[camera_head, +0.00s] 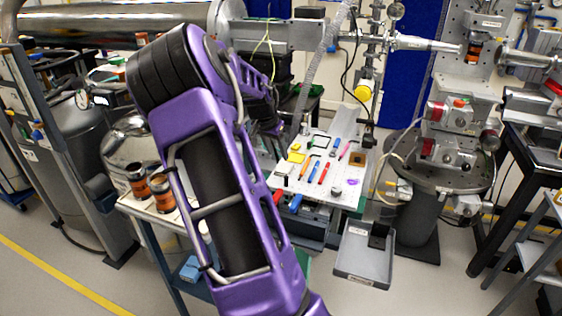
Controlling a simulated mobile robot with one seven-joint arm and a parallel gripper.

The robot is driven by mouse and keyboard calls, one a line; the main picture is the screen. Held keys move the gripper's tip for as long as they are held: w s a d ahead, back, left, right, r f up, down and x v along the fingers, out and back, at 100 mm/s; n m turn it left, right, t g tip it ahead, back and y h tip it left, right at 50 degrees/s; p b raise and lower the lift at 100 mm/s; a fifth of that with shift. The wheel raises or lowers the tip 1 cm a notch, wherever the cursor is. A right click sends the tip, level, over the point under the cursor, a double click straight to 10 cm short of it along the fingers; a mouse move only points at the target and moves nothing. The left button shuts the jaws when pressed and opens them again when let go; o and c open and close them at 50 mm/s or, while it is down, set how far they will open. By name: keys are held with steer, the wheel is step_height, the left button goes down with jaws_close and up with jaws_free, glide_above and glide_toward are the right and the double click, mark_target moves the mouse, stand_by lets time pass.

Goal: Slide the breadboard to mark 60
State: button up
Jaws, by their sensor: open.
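The breadboard (341,169) is a pale flat plate in the middle of the view, with small tools and parts lying on it. It sits on a dark support. No scale or mark 60 can be read from here. My purple arm crosses the left and centre of the view. My gripper (272,128) is at the far, dark end of the arm, near the board's back left side. It is open, small and partly hidden by my arm, and its fingertips are hard to make out. I cannot tell if it touches anything.
A grey tray (364,254) is in front of the breadboard. A round metal stage (440,178) stands at right. Copper-coloured parts (161,194) rest on a bench at left. A yellow valve knob (363,92) is behind. Open floor shows at front right.

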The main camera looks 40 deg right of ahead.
steer(key=shift+v, duration=1.25)
